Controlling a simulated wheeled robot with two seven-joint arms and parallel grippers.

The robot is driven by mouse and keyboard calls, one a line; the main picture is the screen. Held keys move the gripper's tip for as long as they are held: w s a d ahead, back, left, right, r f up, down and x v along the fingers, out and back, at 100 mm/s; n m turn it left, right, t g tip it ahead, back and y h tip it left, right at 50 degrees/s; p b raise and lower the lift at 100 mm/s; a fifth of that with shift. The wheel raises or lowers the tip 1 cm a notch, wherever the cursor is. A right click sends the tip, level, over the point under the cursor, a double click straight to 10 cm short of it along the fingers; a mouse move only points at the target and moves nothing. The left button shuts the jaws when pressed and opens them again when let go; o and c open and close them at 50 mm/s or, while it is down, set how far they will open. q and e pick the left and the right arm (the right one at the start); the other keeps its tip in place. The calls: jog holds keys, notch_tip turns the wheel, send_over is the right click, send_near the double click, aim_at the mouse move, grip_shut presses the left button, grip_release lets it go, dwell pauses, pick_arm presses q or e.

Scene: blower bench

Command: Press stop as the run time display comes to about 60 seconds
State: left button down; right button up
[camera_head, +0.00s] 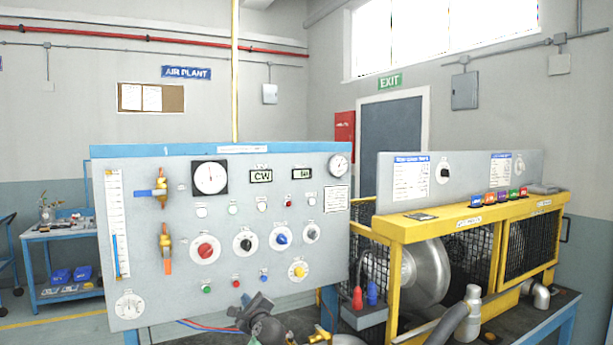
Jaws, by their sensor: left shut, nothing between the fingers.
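The upright grey control panel (180,285) with a blue top edge stands in front of me. A small dark display with green characters (301,174) sits at its upper right; its digits are too small to read surely. Another display (261,176) reads "CW". Low on the panel are a green button (207,289), a red button (236,283) and a blue button (264,278); their labels are not legible. My left gripper (247,308) is shut and empty, just below the red and blue buttons in the picture. I cannot tell its gap to the panel. My right gripper is not in view.
Several knobs, including a red one (205,250) and a yellow one (298,271), project above the buttons. A yellow-framed blower guard (400,235) stands at right, with red and blue plugs (357,298) near the panel. A blue trolley (60,234) is at far left.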

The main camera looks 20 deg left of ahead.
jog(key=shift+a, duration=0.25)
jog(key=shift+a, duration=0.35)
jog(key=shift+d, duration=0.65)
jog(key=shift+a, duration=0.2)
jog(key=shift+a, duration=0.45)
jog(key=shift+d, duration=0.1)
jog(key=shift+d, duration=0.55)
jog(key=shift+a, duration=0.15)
